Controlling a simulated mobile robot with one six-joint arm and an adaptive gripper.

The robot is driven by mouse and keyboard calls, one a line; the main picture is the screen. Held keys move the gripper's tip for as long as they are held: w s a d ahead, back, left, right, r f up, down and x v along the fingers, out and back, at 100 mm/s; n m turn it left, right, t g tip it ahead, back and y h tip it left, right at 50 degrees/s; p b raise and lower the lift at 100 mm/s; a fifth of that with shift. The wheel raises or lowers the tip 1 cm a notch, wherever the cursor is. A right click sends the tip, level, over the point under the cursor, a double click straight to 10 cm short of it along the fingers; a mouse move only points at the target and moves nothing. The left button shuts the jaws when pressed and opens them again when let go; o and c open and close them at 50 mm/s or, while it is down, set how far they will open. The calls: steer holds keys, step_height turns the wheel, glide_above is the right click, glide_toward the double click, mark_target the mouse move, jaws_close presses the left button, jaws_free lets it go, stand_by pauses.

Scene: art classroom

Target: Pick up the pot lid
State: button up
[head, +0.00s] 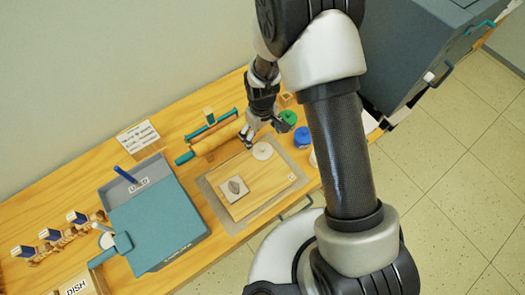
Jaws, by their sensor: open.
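A pale round disc (262,151), which looks like the pot lid, lies flat on the grey mat near the upper edge of the wooden board. My gripper (262,133) is open just above and behind it in the picture, its fingers spread and pointing down toward the table. I see no contact between the fingers and the disc, though the exact height gap cannot be told. Nothing shows between the fingers.
A rolling pin (217,138) lies left of my gripper. A green jar (289,117) and a blue jar (302,137) stand close on the right. A wooden board (262,183) bears a grey piece (235,187). A teal-lidded box (160,222) stands to the left.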

mark_target(263, 148)
step_height(263, 148, down, 2)
steer(key=shift+f, duration=0.25)
steer(key=f, duration=0.1)
steer(key=f+b, duration=0.1)
steer(key=f, duration=0.1)
steer(key=s+f, duration=0.1)
steer(key=f, duration=0.1)
steer(key=shift+f+b, duration=0.15)
steer(key=shift+b, duration=0.15)
steer(key=shift+d, duration=0.1)
steer(key=c, duration=0.9)
